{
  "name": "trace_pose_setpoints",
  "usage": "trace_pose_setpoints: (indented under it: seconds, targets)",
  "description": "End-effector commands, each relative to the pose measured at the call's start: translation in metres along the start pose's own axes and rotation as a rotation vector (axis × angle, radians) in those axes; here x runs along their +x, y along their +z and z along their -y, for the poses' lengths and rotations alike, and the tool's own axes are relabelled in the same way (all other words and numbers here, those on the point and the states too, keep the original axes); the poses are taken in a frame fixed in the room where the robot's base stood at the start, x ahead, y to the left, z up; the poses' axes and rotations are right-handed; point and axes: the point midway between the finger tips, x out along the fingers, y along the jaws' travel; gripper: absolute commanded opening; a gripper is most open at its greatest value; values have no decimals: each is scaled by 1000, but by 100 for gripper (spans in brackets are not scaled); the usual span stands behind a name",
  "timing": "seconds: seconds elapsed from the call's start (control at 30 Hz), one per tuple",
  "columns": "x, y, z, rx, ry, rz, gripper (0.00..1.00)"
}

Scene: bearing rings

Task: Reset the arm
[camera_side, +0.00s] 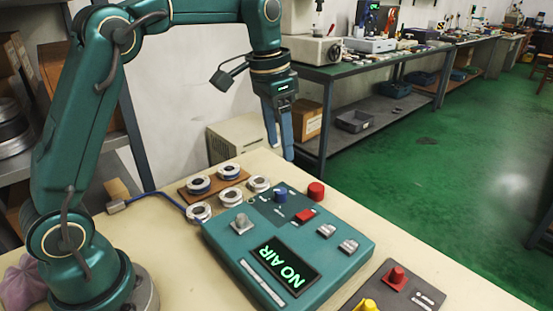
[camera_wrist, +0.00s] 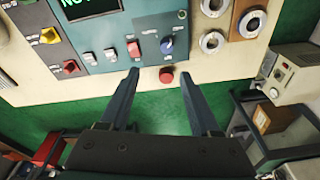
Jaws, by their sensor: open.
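My gripper (camera_side: 280,136) hangs fingers down above the far edge of the cream table, behind the teal control box, and touches nothing. In the wrist view my gripper (camera_wrist: 160,82) shows two dark fingers spread apart, with nothing between them. A red round button (camera_wrist: 166,76) appears between the fingertips but lies below on the table. The teal control box (camera_side: 327,267) has a lit screen (camera_side: 279,272) reading "NO AIR", a blue knob (camera_side: 280,195), a red switch (camera_side: 305,215) and grey switches (camera_side: 327,230).
Several bearing rings sit beside the box, some on a brown board (camera_side: 212,187); one ring (camera_side: 258,184) lies near the box. A dark box with a red knob (camera_side: 397,275) and a yellow one stands at front right. A green workbench (camera_side: 345,70) stands behind, across open green floor.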

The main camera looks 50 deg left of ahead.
Motion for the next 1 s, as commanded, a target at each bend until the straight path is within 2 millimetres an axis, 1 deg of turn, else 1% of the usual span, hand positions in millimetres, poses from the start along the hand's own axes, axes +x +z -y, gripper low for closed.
trace_pose_setpoints:
  seconds: [0.03,0.1,0.2,0.33,0.47,0.57,0.67,0.8,0.9,1.0]
  targets:
    - [-16,7,-6,4,-11,-31,64]
    - [-32,17,-14,3,-24,-66,64]
    - [-49,35,-25,-5,-39,-113,64]
    - [-64,61,-39,-22,-55,-174,64]
    - [-70,90,-52,-48,-66,-233,64]
    - [-68,113,-62,-72,-71,-275,64]
    - [-59,136,-70,-102,-72,-313,64]
    - [-38,162,-78,-151,-67,-344,64]
    - [-24,173,-80,-185,-62,-342,64]
    - [-13,179,-81,-213,-56,-324,64]
